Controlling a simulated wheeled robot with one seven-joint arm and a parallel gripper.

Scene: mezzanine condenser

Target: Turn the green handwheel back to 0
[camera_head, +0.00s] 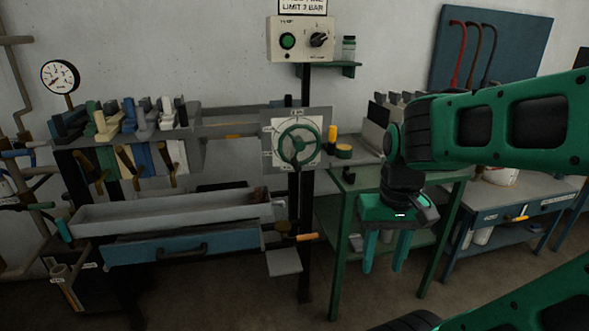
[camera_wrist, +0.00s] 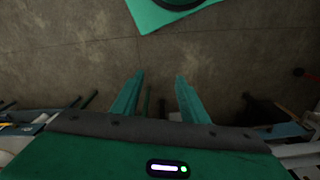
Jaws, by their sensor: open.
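The green handwheel (camera_head: 299,145) is mounted on a pale square dial plate (camera_head: 268,153) fixed to a dark upright post. It is a spoked ring with small markings around it that are too small to read. My gripper (camera_head: 385,268) hangs to the right of the handwheel and lower, apart from it, with its two green fingers pointing down. The fingers are spread and empty. In the wrist view my gripper (camera_wrist: 156,85) also shows open above bare floor; the handwheel is not seen there.
A green table (camera_head: 346,187) stands right of the post, behind my gripper. A control box (camera_head: 301,40) with a green button and a black knob is above the handwheel. A long grey trough (camera_head: 165,213) and a blue drawer (camera_head: 180,248) lie to the left. A blue bench (camera_head: 520,208) is at right.

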